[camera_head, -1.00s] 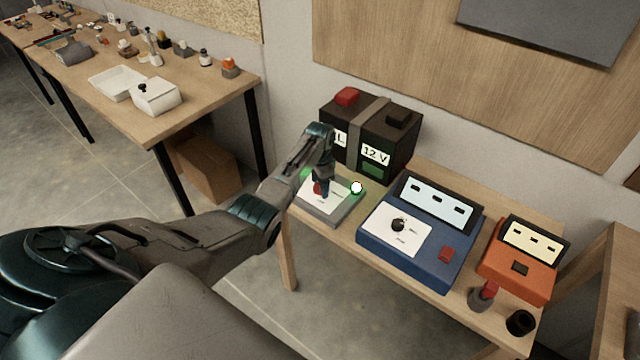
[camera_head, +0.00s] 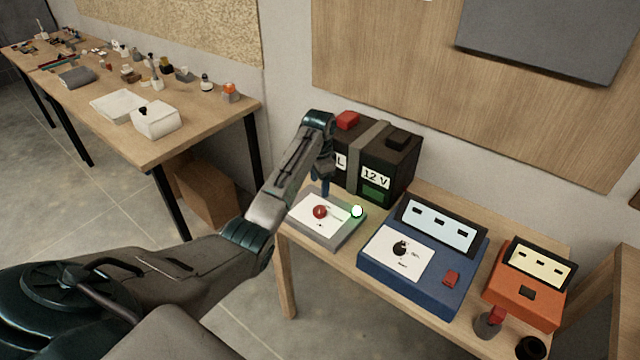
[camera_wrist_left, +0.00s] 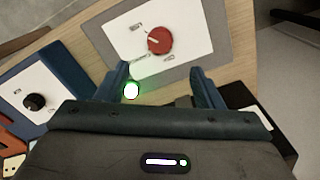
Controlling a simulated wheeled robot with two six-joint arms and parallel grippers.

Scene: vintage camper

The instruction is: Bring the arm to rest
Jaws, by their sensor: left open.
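My left gripper (camera_head: 325,188) is above the back edge of a grey switch panel with a white face (camera_head: 335,223). The panel has a red round knob (camera_head: 320,211) and a lit white-green lamp (camera_head: 357,211). In the left wrist view my left gripper (camera_wrist_left: 160,88) is open, its two fingers apart with nothing between them. The red knob (camera_wrist_left: 160,40) lies beyond the fingertips, clear of them. The lamp (camera_wrist_left: 131,90) shows beside the left finger. My right gripper is not in view.
A black 12 V battery (camera_head: 400,165) stands close behind the gripper. A blue meter box (camera_head: 440,285) and an orange meter box (camera_head: 530,300) stand to the right on the same table. A long workbench (camera_head: 190,135) with small items is at the back left.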

